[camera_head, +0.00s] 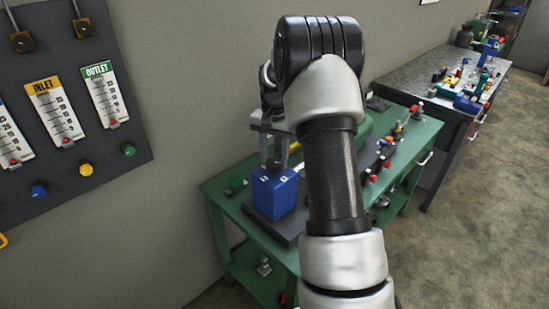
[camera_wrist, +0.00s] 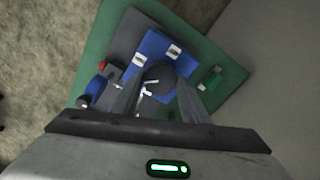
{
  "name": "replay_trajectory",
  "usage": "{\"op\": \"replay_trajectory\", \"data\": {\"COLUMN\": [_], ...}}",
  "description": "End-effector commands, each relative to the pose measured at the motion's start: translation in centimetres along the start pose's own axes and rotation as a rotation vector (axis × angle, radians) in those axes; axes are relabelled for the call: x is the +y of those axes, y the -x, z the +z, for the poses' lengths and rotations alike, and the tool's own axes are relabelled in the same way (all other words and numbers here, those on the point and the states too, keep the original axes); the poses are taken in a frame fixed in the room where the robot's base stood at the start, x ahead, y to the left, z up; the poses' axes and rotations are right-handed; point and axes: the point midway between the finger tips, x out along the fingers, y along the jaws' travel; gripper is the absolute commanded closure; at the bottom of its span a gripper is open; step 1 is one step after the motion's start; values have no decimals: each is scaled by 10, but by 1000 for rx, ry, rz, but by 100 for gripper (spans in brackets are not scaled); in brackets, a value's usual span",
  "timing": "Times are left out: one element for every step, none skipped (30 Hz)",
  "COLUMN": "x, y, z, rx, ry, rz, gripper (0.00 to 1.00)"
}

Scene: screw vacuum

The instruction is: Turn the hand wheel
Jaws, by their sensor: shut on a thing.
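A blue box-shaped device (camera_head: 273,193) stands on a dark base plate on the green table; it also shows in the wrist view (camera_wrist: 157,47). A dark round piece on top of it, which looks like the hand wheel (camera_wrist: 160,74), shows in the wrist view. My gripper (camera_head: 276,160) is above the device, pointing down. In the wrist view my gripper's (camera_wrist: 159,88) two fingers are on either side of the dark round piece and shut on it. Contact at the fingertips is partly hidden. In the head view, my arm covers part of the table.
The green table (camera_head: 233,207) holds several small fittings (camera_head: 385,150) at right. A second bench (camera_head: 420,82) with loose parts stands behind. A wall panel with inlet and outlet gauges (camera_head: 105,95) hangs at left. A small green-handled part (camera_wrist: 211,75) sits beside the device.

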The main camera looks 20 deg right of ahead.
Motion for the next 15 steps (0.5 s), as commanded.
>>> {"op": "replay_trajectory", "data": {"x": [0, 0, 0, 0, 0, 0, -1, -1, -1, -1, -1, -1, -1, -1, -1], "y": [1, 1, 1, 1, 1, 1, 1, 1, 1, 1, 1, 1, 1, 1, 1], "z": [0, 0, 0, 0, 0, 0, 0, 0, 0, 0, 0, 0, 0, 0, 0], "rx": [1, 1, 1, 1, 1, 1, 1, 1, 1, 1, 1, 1, 1, 1, 2], "ry": [44, 73, 111, 139, 168, 206, 234, 263, 301, 329, 358, 396, 424, 451, 488], "rz": [-1, -1, -1, -1, -1, -2, -2, -2, -2, -2, -2, -2, -1, -1, -1], "gripper": [82, 82, 82, 82, 82, 82, 82, 82, 82, 82, 82, 82, 82, 82, 82]}}
